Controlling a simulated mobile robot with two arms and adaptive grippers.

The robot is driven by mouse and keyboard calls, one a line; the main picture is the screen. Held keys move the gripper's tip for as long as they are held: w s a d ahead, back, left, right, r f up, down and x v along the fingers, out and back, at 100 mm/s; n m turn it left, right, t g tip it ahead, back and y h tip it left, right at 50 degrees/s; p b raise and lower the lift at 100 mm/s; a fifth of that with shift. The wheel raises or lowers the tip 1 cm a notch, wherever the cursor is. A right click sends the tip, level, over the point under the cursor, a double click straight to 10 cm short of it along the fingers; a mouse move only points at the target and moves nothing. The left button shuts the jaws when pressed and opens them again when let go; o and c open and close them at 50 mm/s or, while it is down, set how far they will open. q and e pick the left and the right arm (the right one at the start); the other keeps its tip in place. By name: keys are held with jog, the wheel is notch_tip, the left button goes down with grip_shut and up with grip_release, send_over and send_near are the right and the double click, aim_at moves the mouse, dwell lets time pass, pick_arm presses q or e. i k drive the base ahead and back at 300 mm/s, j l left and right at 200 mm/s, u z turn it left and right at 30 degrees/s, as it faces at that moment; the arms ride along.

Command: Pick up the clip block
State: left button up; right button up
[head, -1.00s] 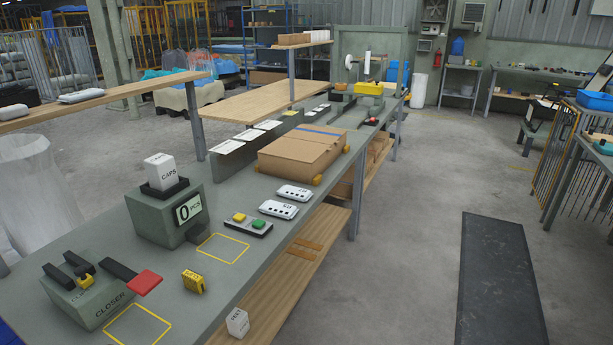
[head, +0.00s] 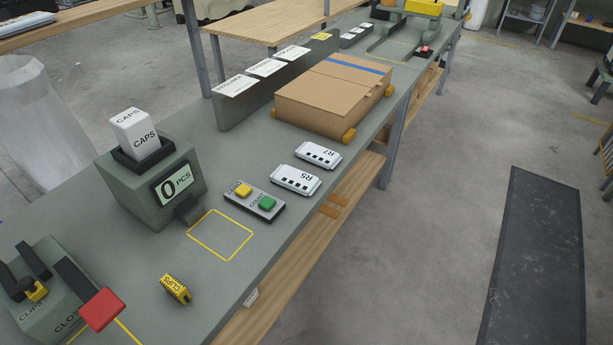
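The clip block is a small yellow block marked CLIPS (head: 175,289). It lies on the grey bench top (head: 205,270) at the lower left of the head view, between the closer and a yellow-outlined square (head: 221,235). Nothing touches it. Neither of my grippers shows in the head view.
The closer (head: 45,300) with a red handle (head: 102,310) stands left of the block. A counter box (head: 150,190) reading 0 PCS holds a white CAPS block (head: 134,134). A two-button panel (head: 254,201), two white label packs (head: 296,180) and a cardboard box (head: 333,96) lie further back.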

aim_at(179, 291)
jog(key=u, duration=1.2)
